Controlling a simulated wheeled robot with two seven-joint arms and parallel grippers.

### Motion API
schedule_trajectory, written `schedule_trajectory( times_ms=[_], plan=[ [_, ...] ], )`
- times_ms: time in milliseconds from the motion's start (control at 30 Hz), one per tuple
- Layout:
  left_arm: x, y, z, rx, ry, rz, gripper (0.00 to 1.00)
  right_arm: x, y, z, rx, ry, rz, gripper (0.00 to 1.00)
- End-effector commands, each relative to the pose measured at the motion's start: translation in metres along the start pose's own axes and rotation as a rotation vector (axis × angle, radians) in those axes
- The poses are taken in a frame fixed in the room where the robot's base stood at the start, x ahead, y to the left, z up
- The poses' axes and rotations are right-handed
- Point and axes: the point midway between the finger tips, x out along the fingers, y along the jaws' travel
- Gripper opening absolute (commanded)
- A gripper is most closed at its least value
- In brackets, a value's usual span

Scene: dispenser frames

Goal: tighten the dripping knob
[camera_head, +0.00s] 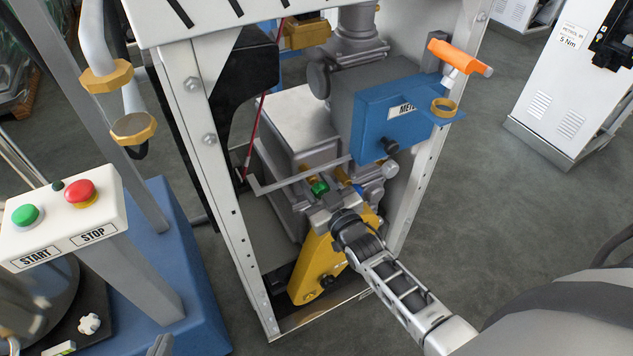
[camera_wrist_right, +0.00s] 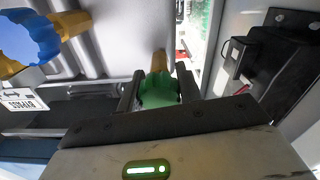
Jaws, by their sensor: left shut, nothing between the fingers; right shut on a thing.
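A green knob (camera_head: 319,187) sits on a brass stem inside the dispenser frame; it also shows in the right wrist view (camera_wrist_right: 158,92). My right gripper (camera_head: 322,194) is shut on the green knob, with one finger on each side of it. A blue knob (camera_wrist_right: 28,42) on a brass fitting is to the left in the right wrist view, above a tag reading BYPASS. In the head view a small part of the blue knob (camera_head: 358,188) shows right of the green one. No drip is visible. My left gripper (camera_head: 160,346) shows only its tip at the bottom edge, shut and empty.
The frame's white posts (camera_head: 208,140) stand on both sides of the knobs. A blue meter box (camera_head: 375,115) is above, and a yellow cover (camera_head: 318,268) is below. An orange-handled nozzle (camera_head: 458,58) is at upper right. A START/STOP panel (camera_head: 65,225) stands at left.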

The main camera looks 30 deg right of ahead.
Motion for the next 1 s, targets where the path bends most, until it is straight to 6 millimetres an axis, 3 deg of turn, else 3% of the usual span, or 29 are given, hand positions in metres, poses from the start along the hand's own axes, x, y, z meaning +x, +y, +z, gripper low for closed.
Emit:
schedule_trajectory(
  times_ms=[400, 900, 933, 1000],
  plan=[
    [-0.0004, -0.0005, 0.004, 0.006, -0.015, -0.002, 0.0, -0.0002, 0.0005, 0.0002, 0.159, 0.0, 0.0, 0.12],
    [-0.0017, 0.0002, 0.0048, 0.006, -0.018, -0.001, 0.0, -0.0003, 0.0004, 0.0004, 0.173, 0.0, 0.0, 0.12],
    [-0.0017, 0.0002, 0.0045, 0.006, -0.017, -0.001, 0.0, -0.0003, 0.0004, 0.0005, 0.173, -0.001, 0.0, 0.43],
    [-0.002, 0.0003, 0.0038, 0.006, -0.015, -0.001, 0.0, -0.0003, 0.0004, 0.0005, 0.172, -0.001, 0.0, 0.57]
  ],
)
